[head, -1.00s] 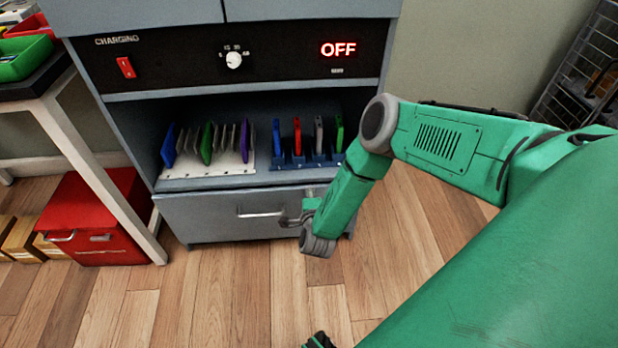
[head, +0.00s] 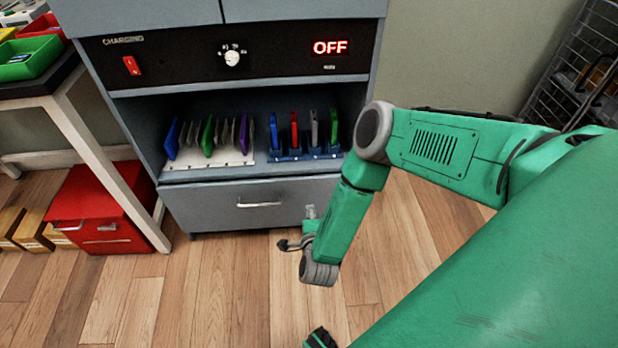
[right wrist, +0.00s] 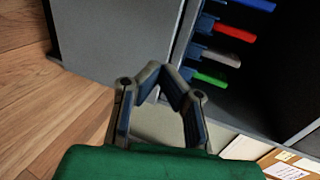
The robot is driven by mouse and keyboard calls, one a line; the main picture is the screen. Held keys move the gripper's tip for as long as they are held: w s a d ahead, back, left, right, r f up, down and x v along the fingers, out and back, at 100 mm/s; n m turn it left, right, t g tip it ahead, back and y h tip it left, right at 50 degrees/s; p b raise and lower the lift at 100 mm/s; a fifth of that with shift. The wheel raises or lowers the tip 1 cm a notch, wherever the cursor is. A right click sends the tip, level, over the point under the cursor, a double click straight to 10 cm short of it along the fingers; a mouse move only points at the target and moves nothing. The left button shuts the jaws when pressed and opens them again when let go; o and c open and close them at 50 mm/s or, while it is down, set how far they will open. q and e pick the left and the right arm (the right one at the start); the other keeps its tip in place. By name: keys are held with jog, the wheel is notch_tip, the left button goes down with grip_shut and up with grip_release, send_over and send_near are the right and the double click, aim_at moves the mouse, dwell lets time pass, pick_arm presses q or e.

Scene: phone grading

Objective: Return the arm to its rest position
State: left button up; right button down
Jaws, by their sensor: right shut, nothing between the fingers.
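My right arm (head: 345,215) comes in from the right, bent at the elbow with its forearm hanging down. My right gripper (head: 284,245) is shut and empty, low in front of the charging cabinet and apart from it. In the right wrist view, the gripper's fingertips (right wrist: 161,70) meet with nothing between them. My left gripper is not in view.
The charging cabinet (head: 150,82) reads OFF; its drawer (head: 200,210) is shut. Phones stand in a white rack (head: 205,168) and a blue rack (head: 300,156). A red box (head: 95,205) sits by the table (head: 75,125). Wood floor (head: 215,290) is clear in front.

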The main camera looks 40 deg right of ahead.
jog(key=s+a+r+n+g+y+p, duration=0.4)
jog(key=s+a+r+n+y+p, duration=0.35)
jog(key=a+n, duration=0.5)
jog(key=s+d+r+n+g+p, duration=0.1)
jog(key=s+d+r+n+g, duration=0.3)
jog(key=s, duration=0.5)
jog(key=s+d+r+n+g+p, duration=0.1)
jog(key=s+d+r+n+g, duration=0.2)
jog(key=s+r+n, duration=0.5)
jog(key=shift+s+d+r+g, duration=0.2)
jog(key=shift+s+d+g, duration=0.3)
jog(key=shift+s, duration=0.55)
jog(key=shift+w+a, duration=0.15)
